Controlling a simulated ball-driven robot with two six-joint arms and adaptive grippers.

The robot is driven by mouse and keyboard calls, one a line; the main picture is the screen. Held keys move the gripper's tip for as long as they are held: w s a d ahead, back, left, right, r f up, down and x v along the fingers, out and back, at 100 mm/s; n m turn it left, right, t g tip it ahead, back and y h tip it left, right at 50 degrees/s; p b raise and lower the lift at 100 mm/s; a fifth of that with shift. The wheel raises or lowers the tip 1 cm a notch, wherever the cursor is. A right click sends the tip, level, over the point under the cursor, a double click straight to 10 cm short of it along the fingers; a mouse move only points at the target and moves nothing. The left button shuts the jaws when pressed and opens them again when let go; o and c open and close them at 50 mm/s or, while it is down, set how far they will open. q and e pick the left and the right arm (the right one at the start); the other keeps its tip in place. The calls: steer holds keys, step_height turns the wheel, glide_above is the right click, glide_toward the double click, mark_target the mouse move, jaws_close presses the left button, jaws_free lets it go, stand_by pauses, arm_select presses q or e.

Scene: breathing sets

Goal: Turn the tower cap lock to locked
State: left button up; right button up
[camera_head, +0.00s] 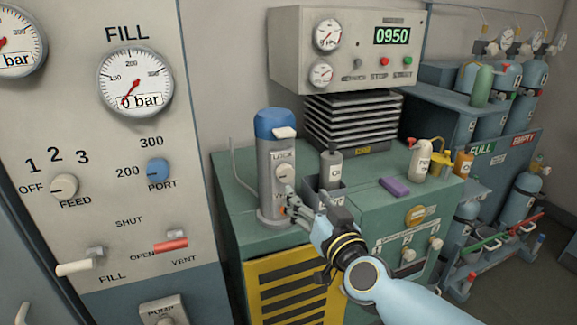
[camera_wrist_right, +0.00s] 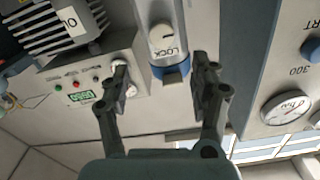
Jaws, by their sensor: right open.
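The tower (camera_head: 268,180) is a grey cylinder with a blue cap (camera_head: 276,122) and a pale tab at the cap's front. It stands upright on the green cabinet. Its pale lock knob (camera_head: 284,172) is below the word LOCK; I cannot tell its exact setting. My right gripper (camera_head: 312,205) is open and empty, just right of the tower and lower than the knob. In the right wrist view the lock knob (camera_wrist_right: 161,36) and blue cap (camera_wrist_right: 172,76) appear upside down, between the spread fingers (camera_wrist_right: 160,88) in the picture. My left gripper is out of view.
The green cabinet (camera_head: 235,205) also bears a grey bottle (camera_head: 331,168), a purple block (camera_head: 394,187) and a white bottle (camera_head: 421,160). A control box (camera_head: 290,70) is behind. A gauge panel (camera_head: 110,190) stands at left, with gas cylinders (camera_head: 505,75) at right.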

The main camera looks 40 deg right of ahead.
mark_target(287, 175)
steer(key=x, duration=0.4)
steer(key=b+x, duration=0.1)
steer(key=x, duration=0.4)
steer(key=shift+w+a+f, duration=0.15)
steer(key=shift+w+a, duration=0.05)
steer(key=shift+w, duration=0.05)
steer(key=shift+w+d, duration=0.15)
steer(key=shift+w, duration=0.35)
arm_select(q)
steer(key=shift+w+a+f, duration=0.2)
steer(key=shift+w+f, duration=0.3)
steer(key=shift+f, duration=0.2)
arm_select(e)
steer(key=c, duration=1.2)
